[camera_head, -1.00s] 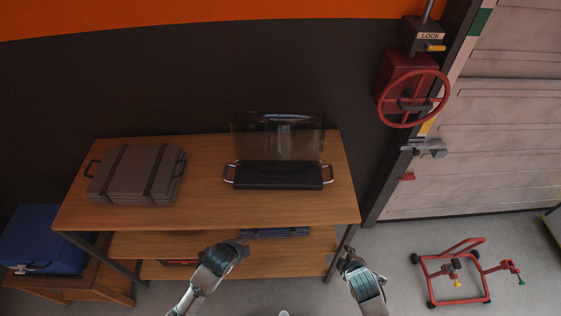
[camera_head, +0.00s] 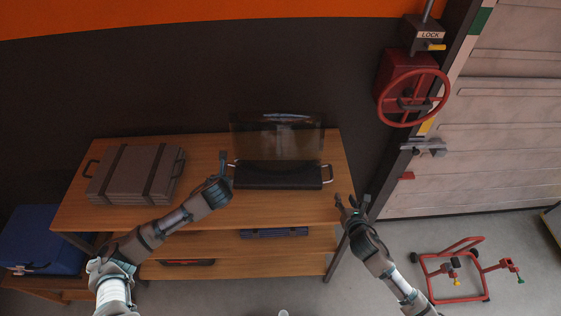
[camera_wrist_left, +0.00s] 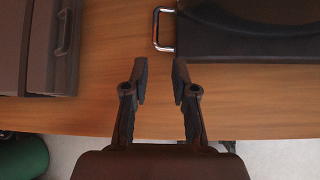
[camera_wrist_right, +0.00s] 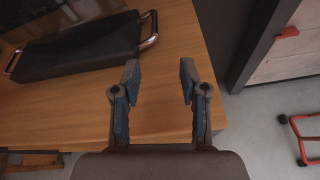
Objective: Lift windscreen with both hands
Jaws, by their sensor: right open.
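The windscreen (camera_head: 276,142) is a clear, tinted panel standing up from a black base (camera_head: 279,176) with a metal handle at each end. It rests on the wooden table's top. My left gripper (camera_head: 222,168) is open and empty beside the left handle; the left wrist view shows that handle (camera_wrist_left: 164,32) ahead of the fingers, apart from them. My right gripper (camera_head: 354,205) is open and empty off the table's right edge, in front and right of the right handle (camera_head: 328,174). In the right wrist view that handle (camera_wrist_right: 150,30) lies ahead and slightly left of the fingers.
A grey-brown case (camera_head: 136,174) with dark straps sits on the table (camera_head: 205,150) to the left. A blue box (camera_head: 42,240) stands lower at far left. A red valve wheel (camera_head: 413,98) is on the wall at right. A red wheeled frame (camera_head: 455,275) stands on the floor.

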